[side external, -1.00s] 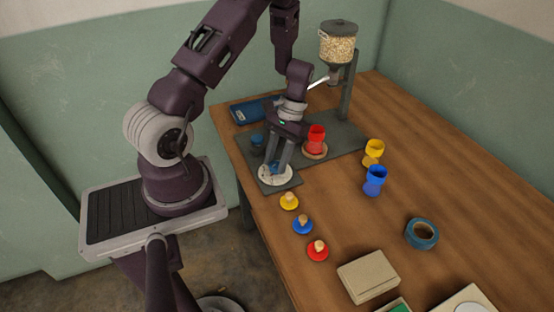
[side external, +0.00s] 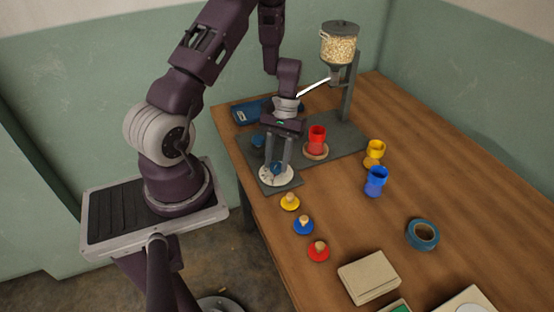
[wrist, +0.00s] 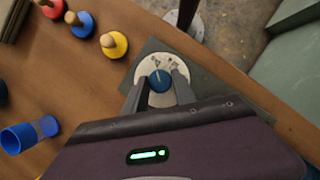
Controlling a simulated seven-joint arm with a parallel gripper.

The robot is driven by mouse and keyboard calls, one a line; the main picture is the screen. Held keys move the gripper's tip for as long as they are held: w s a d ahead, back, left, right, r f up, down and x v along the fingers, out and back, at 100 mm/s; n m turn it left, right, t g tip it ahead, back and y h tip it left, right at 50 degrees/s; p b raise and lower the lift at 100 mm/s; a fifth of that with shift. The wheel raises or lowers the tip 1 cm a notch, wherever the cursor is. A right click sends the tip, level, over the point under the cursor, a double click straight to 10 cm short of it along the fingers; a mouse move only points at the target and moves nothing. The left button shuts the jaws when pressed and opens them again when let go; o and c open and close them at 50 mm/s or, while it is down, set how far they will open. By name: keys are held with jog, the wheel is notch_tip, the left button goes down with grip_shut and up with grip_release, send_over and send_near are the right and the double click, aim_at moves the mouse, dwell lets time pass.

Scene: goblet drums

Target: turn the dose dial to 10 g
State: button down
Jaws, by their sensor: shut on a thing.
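In the wrist view, the plate (wrist: 145,98) has dark marks too small to read. The knob (wrist: 160,82) carries a pale pointer line running toward the top of the picture. My gripper (side external: 277,164) points down over the dial, its fingers shut on the knob, one on each side. The dispenser's hopper (side external: 339,47), full of pale grain, stands on a post behind, with a white lever (side external: 313,87).
A red goblet (side external: 317,141) stands on a round wooden pad under the hopper. Yellow (side external: 376,149) and blue (side external: 376,181) goblets stand to the right. Several knobbed coloured discs (side external: 303,225), a tape roll (side external: 422,234) and a box (side external: 368,277) lie nearer.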

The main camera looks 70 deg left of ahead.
jog(key=c, duration=1.1)
grip_release()
jog(key=shift+o, duration=0.2)
jog(key=v, duration=0.7)
